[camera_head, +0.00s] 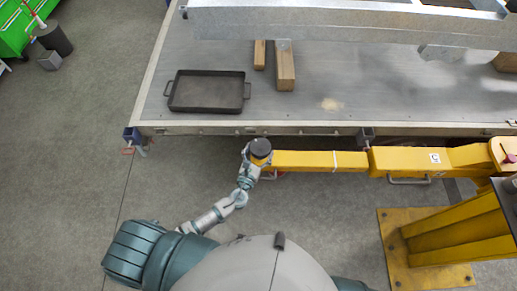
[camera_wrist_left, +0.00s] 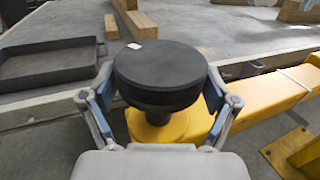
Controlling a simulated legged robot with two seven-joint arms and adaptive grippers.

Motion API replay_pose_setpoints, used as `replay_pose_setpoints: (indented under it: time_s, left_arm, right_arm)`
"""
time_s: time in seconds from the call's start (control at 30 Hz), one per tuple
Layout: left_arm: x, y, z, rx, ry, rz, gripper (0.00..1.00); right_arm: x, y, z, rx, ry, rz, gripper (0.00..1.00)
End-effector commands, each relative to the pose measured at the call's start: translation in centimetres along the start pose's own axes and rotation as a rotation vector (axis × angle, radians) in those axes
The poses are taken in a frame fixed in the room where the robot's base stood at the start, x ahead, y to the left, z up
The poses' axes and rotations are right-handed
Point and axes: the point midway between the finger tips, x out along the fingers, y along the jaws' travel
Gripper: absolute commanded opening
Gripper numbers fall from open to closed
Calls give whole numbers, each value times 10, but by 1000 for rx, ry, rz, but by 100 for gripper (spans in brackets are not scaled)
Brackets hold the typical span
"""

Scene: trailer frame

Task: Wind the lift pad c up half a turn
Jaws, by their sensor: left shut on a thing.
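The lift pad (camera_head: 261,148) is a round black disc on a yellow base at the left end of a yellow lift arm (camera_head: 320,161). In the left wrist view the black pad (camera_wrist_left: 160,68) fills the middle, above its yellow mount (camera_wrist_left: 165,128). My left gripper (camera_wrist_left: 158,90) has one finger on each side of the pad and is shut on it. In the head view the left gripper (camera_head: 257,153) is at the arm's end. A letter C label (camera_head: 435,158) is on the yellow arm further right. My right gripper is not in view.
The trailer deck (camera_head: 330,105) lies just beyond the lift arm. On it are a black tray (camera_head: 207,91), wooden blocks (camera_head: 285,70) and a metal beam (camera_head: 330,22). A yellow post base (camera_head: 400,262) stands at right.

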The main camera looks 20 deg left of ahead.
Motion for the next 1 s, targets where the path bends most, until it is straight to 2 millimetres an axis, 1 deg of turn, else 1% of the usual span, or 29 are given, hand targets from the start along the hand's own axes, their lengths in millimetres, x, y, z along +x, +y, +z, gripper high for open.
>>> replay_pose_setpoints:
  time_s: [0.03, 0.1, 0.33, 0.7, 1.0]
  left_arm:
    - [-2, -2, -2, -7, 10, 42, 52]
    - [-2, -2, -3, -8, 12, 109, 52]
    - [-1, -3, -6, -8, 13, 327, 52]
    - [0, -3, -7, -5, 12, 667, 52]
    - [-1, -1, -7, -3, 14, 868, 52]
  right_arm:
    - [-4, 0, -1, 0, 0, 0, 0]
    - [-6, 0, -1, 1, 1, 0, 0]
    - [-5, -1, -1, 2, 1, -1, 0]
    - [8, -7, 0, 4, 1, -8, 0]
    - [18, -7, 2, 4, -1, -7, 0]
